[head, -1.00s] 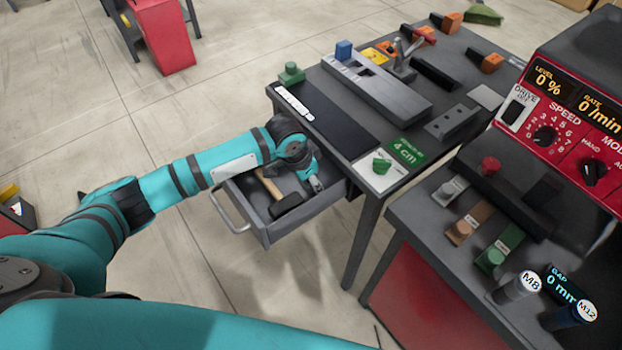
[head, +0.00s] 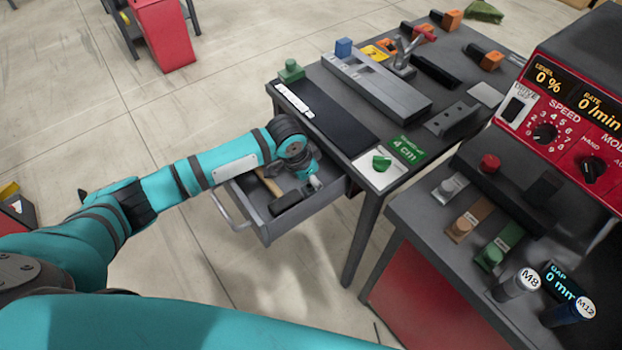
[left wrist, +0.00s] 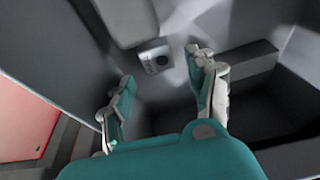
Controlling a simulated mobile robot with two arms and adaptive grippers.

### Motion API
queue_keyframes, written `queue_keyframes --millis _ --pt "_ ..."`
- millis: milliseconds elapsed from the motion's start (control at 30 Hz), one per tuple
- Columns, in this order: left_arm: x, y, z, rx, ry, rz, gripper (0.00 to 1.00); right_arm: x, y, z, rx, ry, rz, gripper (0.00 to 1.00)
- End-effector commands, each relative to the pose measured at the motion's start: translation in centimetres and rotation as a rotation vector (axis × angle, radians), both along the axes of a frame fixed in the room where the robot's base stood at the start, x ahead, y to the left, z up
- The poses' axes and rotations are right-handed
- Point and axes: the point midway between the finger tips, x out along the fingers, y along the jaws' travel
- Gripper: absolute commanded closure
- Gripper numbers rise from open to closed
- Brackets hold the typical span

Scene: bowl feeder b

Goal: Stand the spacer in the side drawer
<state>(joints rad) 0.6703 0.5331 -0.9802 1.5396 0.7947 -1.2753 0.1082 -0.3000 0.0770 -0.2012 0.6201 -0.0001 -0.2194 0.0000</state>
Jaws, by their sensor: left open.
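The side drawer (head: 262,233) is pulled out from the bench, and my left gripper (head: 313,180) reaches down into its right part. In the left wrist view my left gripper (left wrist: 160,105) has its two fingers spread, with nothing between the tips. A small grey block (left wrist: 154,58) with a dark round mark is on the drawer floor beyond the fingertips, apart from them. It looks like the spacer; whether it is upright I cannot tell. In the head view my gripper and wrist hide that spot. My right gripper is not in view.
A hammer with a wooden handle (head: 268,186) and black head (head: 287,200) lies in the drawer, left of my gripper. The bench (head: 455,45) above holds a green knobbed piece on a white plate (head: 379,168) and several fixtures. The red-fronted machine stands at right.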

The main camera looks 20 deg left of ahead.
Motion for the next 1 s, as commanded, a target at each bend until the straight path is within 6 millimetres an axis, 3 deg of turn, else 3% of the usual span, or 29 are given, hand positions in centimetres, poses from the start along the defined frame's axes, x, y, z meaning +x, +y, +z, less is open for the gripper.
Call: queue_keyframes --millis 167,600,800,1000 --pt "-0.2 0.2 2.4 -0.001 -0.003 -0.001 0.43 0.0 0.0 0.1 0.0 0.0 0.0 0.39" --pt "-2.3 1.8 11.0 -0.002 -0.003 -0.001 0.43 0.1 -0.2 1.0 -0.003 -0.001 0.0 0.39" --pt "-2.7 2.1 12.4 0.0 0.0 0.0 0.43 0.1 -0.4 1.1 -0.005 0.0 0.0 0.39" --pt "-2.7 2.1 12.5 0.0 0.001 0.001 0.43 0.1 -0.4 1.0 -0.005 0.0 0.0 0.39"
